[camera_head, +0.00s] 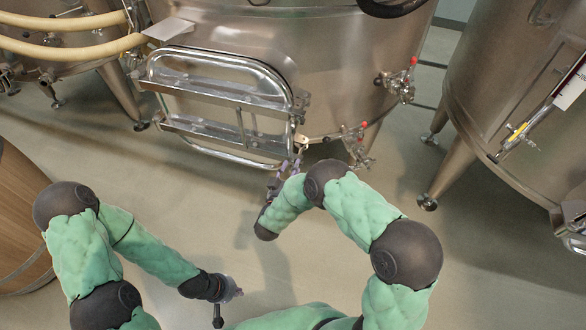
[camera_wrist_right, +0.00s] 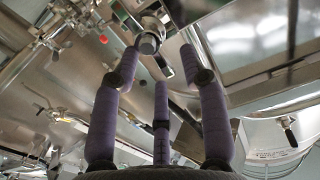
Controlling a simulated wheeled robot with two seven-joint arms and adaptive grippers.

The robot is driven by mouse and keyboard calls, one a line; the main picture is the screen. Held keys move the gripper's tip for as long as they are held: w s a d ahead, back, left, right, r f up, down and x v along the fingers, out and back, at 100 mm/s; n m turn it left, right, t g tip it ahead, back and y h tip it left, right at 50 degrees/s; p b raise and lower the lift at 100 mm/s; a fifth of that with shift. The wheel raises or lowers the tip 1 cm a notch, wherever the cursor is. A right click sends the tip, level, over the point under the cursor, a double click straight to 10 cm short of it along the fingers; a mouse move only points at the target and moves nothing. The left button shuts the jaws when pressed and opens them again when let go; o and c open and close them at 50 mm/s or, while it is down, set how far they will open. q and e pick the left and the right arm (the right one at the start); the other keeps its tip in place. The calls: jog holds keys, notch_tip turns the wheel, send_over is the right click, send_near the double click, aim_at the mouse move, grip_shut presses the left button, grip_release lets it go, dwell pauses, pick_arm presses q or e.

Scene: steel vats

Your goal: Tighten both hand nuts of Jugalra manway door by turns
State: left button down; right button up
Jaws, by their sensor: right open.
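The manway door (camera_head: 215,125) is a rounded rectangular steel door with two horizontal bars, set low on the front of the middle vat. It looks closed. My right gripper (camera_head: 284,172) is just below the door's lower right corner. In the right wrist view its purple fingers (camera_wrist_right: 160,62) are spread apart with nothing between them. A round metal knob (camera_wrist_right: 149,43), perhaps a hand nut, lies just beyond the fingertips. I cannot make out both hand nuts clearly. My left gripper (camera_head: 228,290) hangs low over the floor, away from the door; its fingers are too small to read.
A second vat (camera_head: 520,100) stands at right, a wooden barrel (camera_head: 20,230) at left. The floor between is clear.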

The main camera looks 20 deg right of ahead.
jog(key=shift+w+d, duration=0.3)
jog(key=shift+w, duration=0.15)
grip_shut()
